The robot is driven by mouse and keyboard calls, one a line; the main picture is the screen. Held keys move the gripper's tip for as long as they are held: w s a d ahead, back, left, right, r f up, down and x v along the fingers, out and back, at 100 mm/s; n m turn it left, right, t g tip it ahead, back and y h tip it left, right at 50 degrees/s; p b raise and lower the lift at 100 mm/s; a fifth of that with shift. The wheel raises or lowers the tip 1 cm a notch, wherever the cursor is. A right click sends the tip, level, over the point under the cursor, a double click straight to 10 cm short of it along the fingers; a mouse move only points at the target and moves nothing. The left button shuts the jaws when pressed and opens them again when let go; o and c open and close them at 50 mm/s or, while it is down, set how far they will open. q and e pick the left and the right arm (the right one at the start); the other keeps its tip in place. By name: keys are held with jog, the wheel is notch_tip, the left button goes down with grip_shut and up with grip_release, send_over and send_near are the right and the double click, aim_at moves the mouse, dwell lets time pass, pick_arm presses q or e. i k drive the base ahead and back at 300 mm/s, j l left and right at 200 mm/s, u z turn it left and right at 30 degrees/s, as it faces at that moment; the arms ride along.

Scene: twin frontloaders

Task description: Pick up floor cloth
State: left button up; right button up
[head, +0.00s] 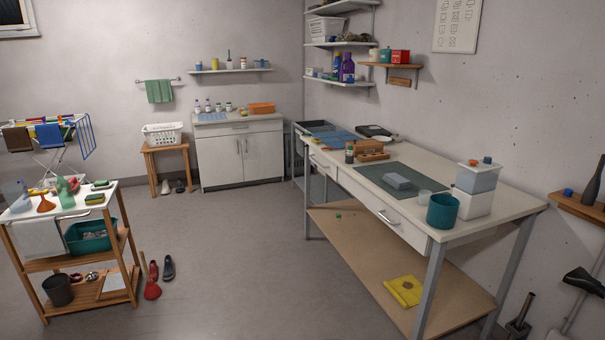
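A folded yellow cloth (404,291) with a brownish round mark lies on the brown lower shelf (350,250) of the long workbench, towards its near right end. It may be the floor cloth; no cloth lies on the bare floor in view. Other cloths also show: a green towel (160,91) on a wall rail, a white cloth (37,238) hanging on the wooden cart, and dark blue and brown cloths on the drying rack (65,135). Neither of my grippers is in view.
The grey floor (240,250) between cart and workbench is clear.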

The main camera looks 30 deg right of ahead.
aim_at(396, 180)
jog(key=i+j+u, duration=0.2)
jog(key=i+u, duration=0.55)
jog(key=i, duration=0.2)
jog(key=i+z, duration=0.9)
jog(key=i+j+z, duration=0.25)
jog(key=z, duration=0.2)
jog(key=i, duration=0.1)
